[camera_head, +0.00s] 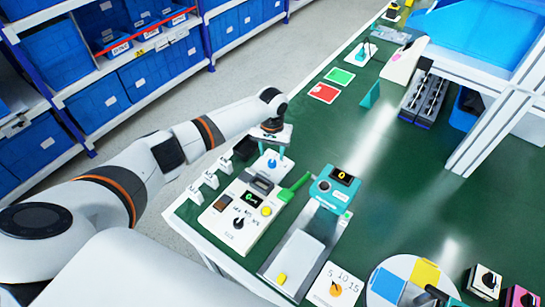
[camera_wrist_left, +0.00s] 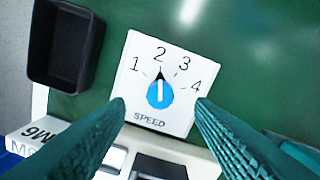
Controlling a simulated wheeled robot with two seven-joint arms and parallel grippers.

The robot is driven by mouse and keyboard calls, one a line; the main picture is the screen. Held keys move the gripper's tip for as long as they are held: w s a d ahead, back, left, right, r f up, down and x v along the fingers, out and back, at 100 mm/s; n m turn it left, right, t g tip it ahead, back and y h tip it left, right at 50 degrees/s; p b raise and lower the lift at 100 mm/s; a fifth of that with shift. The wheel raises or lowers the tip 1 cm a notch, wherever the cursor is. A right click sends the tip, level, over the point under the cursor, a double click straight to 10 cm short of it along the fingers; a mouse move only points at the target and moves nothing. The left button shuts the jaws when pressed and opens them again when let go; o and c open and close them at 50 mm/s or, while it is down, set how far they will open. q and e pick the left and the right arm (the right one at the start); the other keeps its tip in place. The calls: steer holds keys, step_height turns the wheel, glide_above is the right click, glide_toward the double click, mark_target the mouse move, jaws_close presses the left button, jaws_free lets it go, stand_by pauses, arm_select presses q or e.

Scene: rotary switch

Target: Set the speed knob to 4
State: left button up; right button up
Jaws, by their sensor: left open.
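The speed knob (camera_wrist_left: 160,95) is a round blue dial with a white pointer line, on a white square plate (camera_wrist_left: 144,57) marked 1, 2, 3, 4 and SPEED. The pointer is at 2. In the head view the blue knob (camera_head: 272,163) shows just below my left gripper (camera_head: 274,150). My left gripper is open. In the left wrist view its teal fingers (camera_wrist_left: 161,104) stand either side of the knob, with gaps, one tip near the plate's left edge and one near its right edge. Whether the tips touch the plate cannot be told.
A black open box (camera_wrist_left: 67,45) is beside the plate. A white control panel (camera_head: 227,232) with a display and a green handle (camera_head: 294,187) are close by. A teal device (camera_head: 334,188) stands to the right. Green table surface (camera_head: 400,190) is clear beyond it.

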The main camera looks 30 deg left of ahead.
mark_target(272, 161)
arm_select(q)
step_height(272, 161, down, 4)
steer(key=shift+r, duration=0.2)
steer(key=shift+f, duration=0.35)
steer(key=shift+c, duration=0.3)
steer(key=c, duration=0.9)
arm_select(e)
steer(key=shift+w+d+r, duration=0.1)
steer(key=shift+w+d, duration=0.05)
steer(key=shift+w, duration=0.75)
